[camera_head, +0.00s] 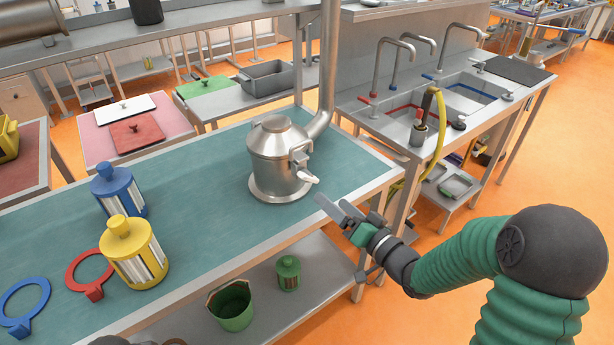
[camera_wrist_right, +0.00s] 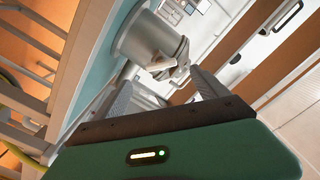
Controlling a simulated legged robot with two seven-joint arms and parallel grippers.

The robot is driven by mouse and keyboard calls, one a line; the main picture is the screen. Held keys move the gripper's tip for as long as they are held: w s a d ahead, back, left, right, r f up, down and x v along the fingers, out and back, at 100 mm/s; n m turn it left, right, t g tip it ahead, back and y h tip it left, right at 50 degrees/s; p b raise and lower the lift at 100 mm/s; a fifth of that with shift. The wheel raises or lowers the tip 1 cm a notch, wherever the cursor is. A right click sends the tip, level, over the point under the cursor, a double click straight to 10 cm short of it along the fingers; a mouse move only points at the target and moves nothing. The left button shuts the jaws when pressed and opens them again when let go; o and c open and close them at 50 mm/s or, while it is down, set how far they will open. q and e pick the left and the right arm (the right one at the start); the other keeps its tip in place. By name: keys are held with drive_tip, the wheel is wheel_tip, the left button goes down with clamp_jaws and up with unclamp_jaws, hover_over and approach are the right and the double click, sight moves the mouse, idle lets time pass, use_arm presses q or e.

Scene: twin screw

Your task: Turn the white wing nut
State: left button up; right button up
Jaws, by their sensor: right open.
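The white wing nut (camera_head: 306,175) sticks out from the right side of a metal vessel (camera_head: 277,150) on the teal-topped table. In the right wrist view the wing nut (camera_wrist_right: 160,64) shows ahead, against the vessel (camera_wrist_right: 146,38). My right gripper (camera_head: 336,204) is open and empty, just right of and in front of the wing nut, off the table's edge. In the wrist view its two fingers (camera_wrist_right: 163,88) stand apart, with the wing nut beyond and between their tips. They look clear of it. My left gripper is not in view.
A blue canister (camera_head: 120,190), a yellow canister (camera_head: 136,252) and red (camera_head: 90,270) and blue (camera_head: 24,301) rings stand or lie on the left of the table. A metal pipe (camera_head: 328,70) rises behind the vessel. A sink counter (camera_head: 400,125) stands back right.

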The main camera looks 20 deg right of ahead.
sight(308, 179)
drive_tip(key=x, duration=1.1)
drive_tip(key=shift+w+a, duration=0.1)
drive_tip(key=shift+w, duration=0.3)
drive_tip(key=shift+c, duration=0.2)
drive_tip(key=c, duration=1.3)
drive_tip(key=shift+f, duration=0.1)
drive_tip(key=shift+c, duration=0.2)
drive_tip(key=shift+n+b, duration=0.4)
drive_tip(key=n+b, duration=0.1)
drive_tip(key=n, duration=0.1)
drive_tip(key=shift+f+n+b, duration=0.15)
drive_tip(key=shift+n+b, duration=0.15)
drive_tip(key=shift+n, duration=0.1)
drive_tip(key=shift+n+b, duration=1.3)
drive_tip(key=shift+n, duration=0.9)
